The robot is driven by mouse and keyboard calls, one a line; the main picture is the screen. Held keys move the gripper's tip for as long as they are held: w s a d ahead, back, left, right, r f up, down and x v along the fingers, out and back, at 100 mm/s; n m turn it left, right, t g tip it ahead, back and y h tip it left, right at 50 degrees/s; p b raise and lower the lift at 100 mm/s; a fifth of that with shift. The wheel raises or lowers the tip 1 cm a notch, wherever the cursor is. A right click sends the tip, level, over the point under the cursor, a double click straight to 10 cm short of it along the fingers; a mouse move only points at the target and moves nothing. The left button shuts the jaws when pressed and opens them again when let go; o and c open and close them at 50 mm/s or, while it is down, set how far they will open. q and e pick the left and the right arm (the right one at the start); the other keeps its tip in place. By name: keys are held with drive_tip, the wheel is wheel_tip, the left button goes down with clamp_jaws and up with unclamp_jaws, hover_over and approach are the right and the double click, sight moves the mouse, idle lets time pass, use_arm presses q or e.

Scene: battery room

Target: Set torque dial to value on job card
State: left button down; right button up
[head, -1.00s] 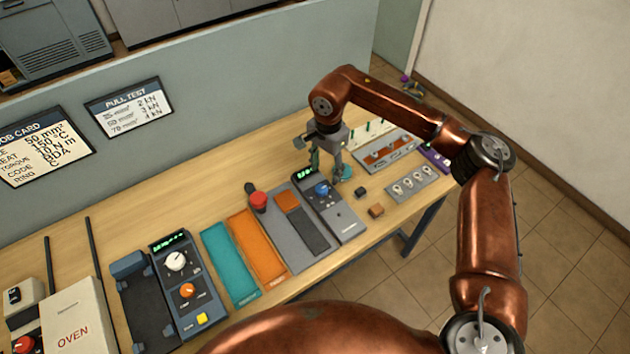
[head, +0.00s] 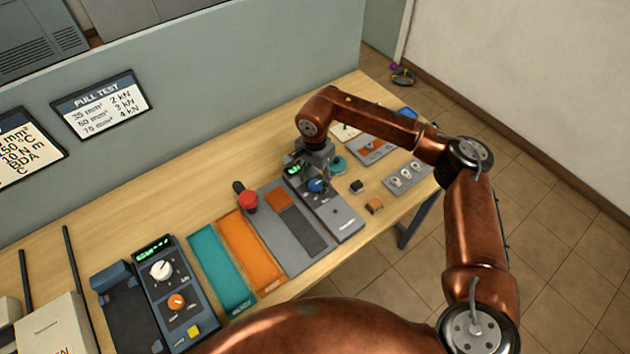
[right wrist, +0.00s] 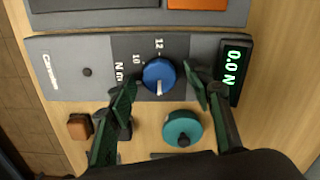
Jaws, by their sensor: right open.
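The blue torque dial (head: 317,186) sits on a grey panel (head: 346,217) with a green-lit display (head: 292,170). In the right wrist view the dial (right wrist: 159,76) has a white mark at its lower edge, and the printed numbers 10 and 12 lie above it. The display there (right wrist: 235,73) reads 0.0 N. My right gripper (right wrist: 161,90) is open, with one finger on each side of the dial; I cannot tell whether they touch it. The job card (head: 24,150) on the wall is cut off at the left, and its torque line is only partly readable. My left gripper is out of view.
A teal round piece (right wrist: 182,129) and a small brown block (right wrist: 80,126) lie beside the panel. A red knob (head: 248,201), an orange tray (head: 251,252) and a teal tray (head: 222,270) are to the left. A grey plate with toggles (head: 407,177) is to the right.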

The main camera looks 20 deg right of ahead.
drive_tip(key=shift+f, duration=0.2)
drive_tip(key=shift+c, duration=0.3)
drive_tip(key=c, duration=1.1)
